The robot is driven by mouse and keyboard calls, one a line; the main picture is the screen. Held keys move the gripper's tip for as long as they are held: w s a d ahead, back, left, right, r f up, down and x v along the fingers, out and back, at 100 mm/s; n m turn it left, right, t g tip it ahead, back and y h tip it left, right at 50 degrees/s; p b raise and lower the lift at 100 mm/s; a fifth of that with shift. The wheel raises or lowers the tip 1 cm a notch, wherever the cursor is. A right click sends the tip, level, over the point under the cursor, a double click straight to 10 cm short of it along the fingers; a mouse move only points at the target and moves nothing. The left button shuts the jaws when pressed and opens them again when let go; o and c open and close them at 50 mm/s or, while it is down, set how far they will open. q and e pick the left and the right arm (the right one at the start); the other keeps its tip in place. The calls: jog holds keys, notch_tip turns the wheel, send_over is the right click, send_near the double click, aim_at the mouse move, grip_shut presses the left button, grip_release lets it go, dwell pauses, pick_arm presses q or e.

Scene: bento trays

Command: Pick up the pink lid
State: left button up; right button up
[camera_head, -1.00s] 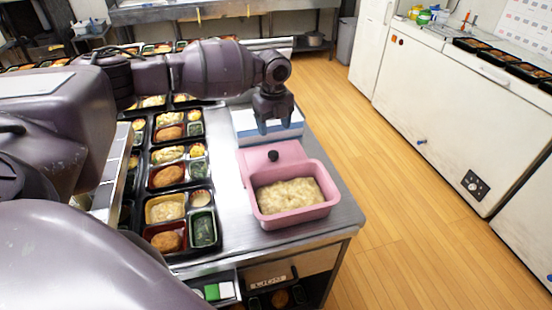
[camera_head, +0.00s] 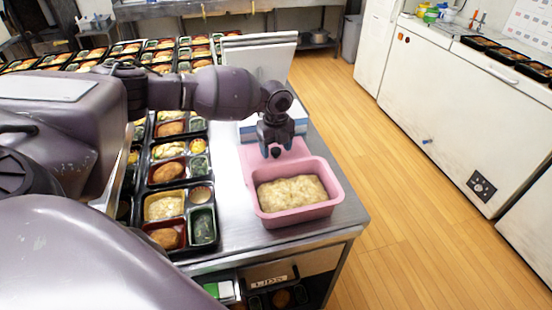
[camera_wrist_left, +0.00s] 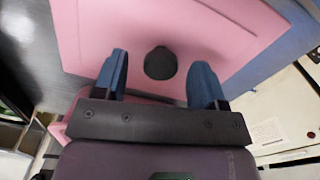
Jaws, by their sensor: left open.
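The pink lid (camera_head: 254,163) lies flat behind the pink container (camera_head: 333,178), on the steel table. Its round black knob (camera_wrist_left: 160,63) shows in the left wrist view between my fingers. My left gripper (camera_head: 276,152) is open and points down over the lid, with its blue fingertips on either side of the knob. It also shows in the left wrist view (camera_wrist_left: 163,80), with no contact on the knob visible. The pink container holds a pale, lumpy food. My right gripper is not in view.
Several filled bento trays (camera_head: 183,204) line the table left of the lid. A blue and white box (camera_head: 246,131) is just behind the lid. Bare steel (camera_head: 232,215) lies between the trays and the container. Open floor is to the right.

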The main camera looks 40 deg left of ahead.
pick_arm(q)
jog(key=shift+f, duration=0.9)
jog(key=c, duration=1.1)
